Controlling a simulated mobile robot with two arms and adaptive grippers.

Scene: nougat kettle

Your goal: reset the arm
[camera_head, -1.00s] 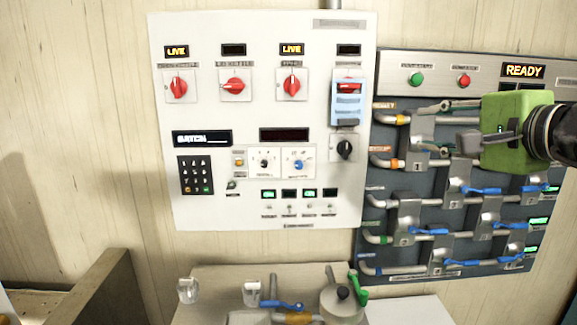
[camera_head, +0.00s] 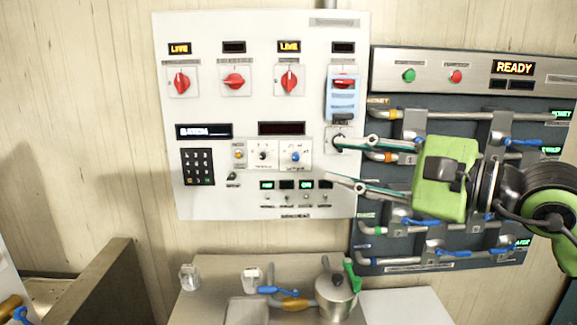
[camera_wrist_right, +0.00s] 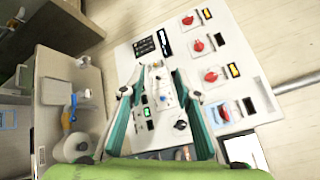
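My right gripper (camera_head: 333,160) is in front of the panels in the head view, its green body over the dark valve panel (camera_head: 365,245). Its two teal fingers point left, wide apart, with nothing between them. The fingertips overlap the right edge of the white control panel (camera_head: 215,110), near a black knob; I cannot tell whether they touch it. In the right wrist view the gripper (camera_wrist_right: 157,88) is also open, with the white panel (camera_wrist_right: 170,50) beyond the fingers. My left gripper is not in view.
A metal kettle (camera_head: 335,300) with a green-handled valve stands on a beige bench (camera_head: 215,275) below the panels. Blue and orange valve handles lie beside it. A READY display (camera_head: 514,67) is lit at upper right. A brown partition (camera_head: 95,285) stands at lower left.

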